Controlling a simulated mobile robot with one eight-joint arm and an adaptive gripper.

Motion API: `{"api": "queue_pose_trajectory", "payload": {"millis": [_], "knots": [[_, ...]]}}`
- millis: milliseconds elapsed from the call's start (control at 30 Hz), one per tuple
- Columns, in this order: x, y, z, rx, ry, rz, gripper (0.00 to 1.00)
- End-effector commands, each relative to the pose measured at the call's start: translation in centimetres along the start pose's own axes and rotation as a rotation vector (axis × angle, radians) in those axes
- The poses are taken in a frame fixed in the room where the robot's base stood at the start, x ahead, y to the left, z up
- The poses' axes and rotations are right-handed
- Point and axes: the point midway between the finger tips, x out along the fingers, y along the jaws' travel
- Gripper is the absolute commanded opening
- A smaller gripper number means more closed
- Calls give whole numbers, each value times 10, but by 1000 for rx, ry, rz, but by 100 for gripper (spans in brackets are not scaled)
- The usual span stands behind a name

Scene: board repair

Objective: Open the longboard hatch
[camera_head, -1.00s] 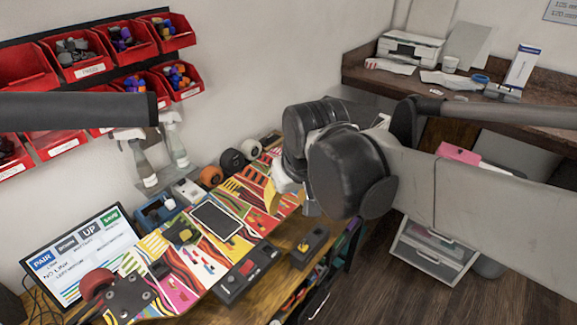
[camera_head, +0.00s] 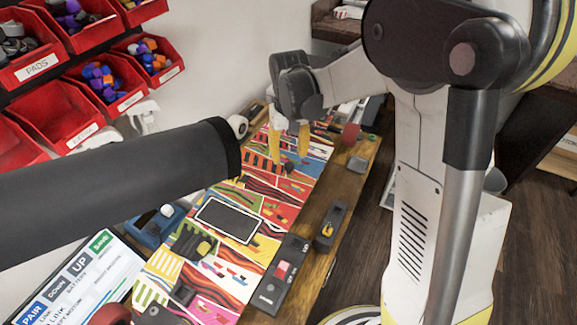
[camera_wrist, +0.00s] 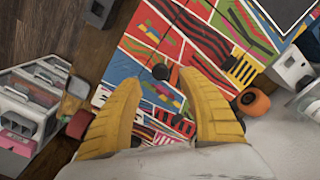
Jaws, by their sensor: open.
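The longboard (camera_head: 270,187) lies on the wooden workbench, with a bright multicoloured deck. A dark rectangular panel with a white border (camera_head: 229,220), which looks like the hatch, lies flat in the middle of the deck and appears closed. Part of this panel shows at the upper right of the wrist view (camera_wrist: 283,12). My gripper (camera_head: 290,143) has yellow fingers, apart and empty, pointing down over the far end of the deck, away from the panel. In the wrist view my gripper (camera_wrist: 160,82) spans patterned deck and small dark bolts.
An orange wheel (camera_wrist: 253,102) and a red wheel (camera_wrist: 78,124) flank the board's end. A dark box with a red switch (camera_head: 282,270) and a smaller box (camera_head: 330,226) lie along the right side. A screen (camera_head: 80,285) stands front left; red bins (camera_head: 60,115) hang on the wall.

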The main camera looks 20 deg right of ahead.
Motion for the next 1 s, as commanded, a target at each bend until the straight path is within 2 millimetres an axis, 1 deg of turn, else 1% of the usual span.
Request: {"api": "queue_pose_trajectory", "payload": {"millis": [33,100,233,367,633,667,700,800,1000], "knots": [[14,0,0,0,0,0,48],[26,0,0,0,0,0,48],[40,0,0,0,1,0,48],[47,0,0,0,1,0,48],[47,0,0,0,1,0,48],[47,0,0,0,1,0,41],[47,0,0,0,1,0,28],[47,0,0,0,1,0,0],[47,0,0,0,1,0,0]]}}
